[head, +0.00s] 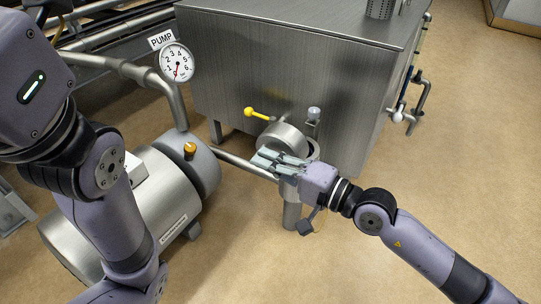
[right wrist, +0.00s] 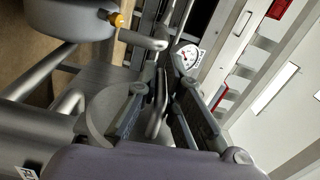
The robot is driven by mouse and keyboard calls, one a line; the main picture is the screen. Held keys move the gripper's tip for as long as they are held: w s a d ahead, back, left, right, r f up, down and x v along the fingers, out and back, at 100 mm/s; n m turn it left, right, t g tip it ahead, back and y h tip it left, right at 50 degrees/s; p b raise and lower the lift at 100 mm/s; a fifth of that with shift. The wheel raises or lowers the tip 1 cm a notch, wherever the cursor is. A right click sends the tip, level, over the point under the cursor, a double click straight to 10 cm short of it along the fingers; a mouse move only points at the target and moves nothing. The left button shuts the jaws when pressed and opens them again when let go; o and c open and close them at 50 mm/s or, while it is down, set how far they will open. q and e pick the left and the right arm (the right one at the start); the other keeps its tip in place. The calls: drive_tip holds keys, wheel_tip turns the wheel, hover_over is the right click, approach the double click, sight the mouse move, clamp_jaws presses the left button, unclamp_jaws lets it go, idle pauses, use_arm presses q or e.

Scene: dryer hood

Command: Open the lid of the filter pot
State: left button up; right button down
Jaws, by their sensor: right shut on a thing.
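The filter pot (head: 291,212) is a steel vessel on a post in front of the big tank. Its round lid (head: 281,137) shows as a shiny metal disc, apparently tilted up at the pot's top. My right gripper (head: 272,160) is at the lid's near side, covering part of the pot's rim. In the right wrist view its two fingers are shut on a bent metal handle bar (right wrist: 160,98), with the grey lid (right wrist: 98,112) beside it. How far the lid is open is hard to tell. My left arm shows at the left; its gripper is out of frame.
The steel tank (head: 290,75) stands behind the pot, with a yellow-handled valve (head: 257,113) above it. A compressor cylinder (head: 140,215), an orange knob (head: 190,148) and a pump gauge (head: 177,63) are to the left. The floor in front and right is clear.

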drive_tip(key=shift+s+a+f, duration=0.2)
drive_tip(key=shift+s+f, duration=0.1)
drive_tip(key=shift+f, duration=0.05)
idle(0.3)
drive_tip(key=c, duration=1.7)
unclamp_jaws()
drive_tip(key=v, duration=1.2)
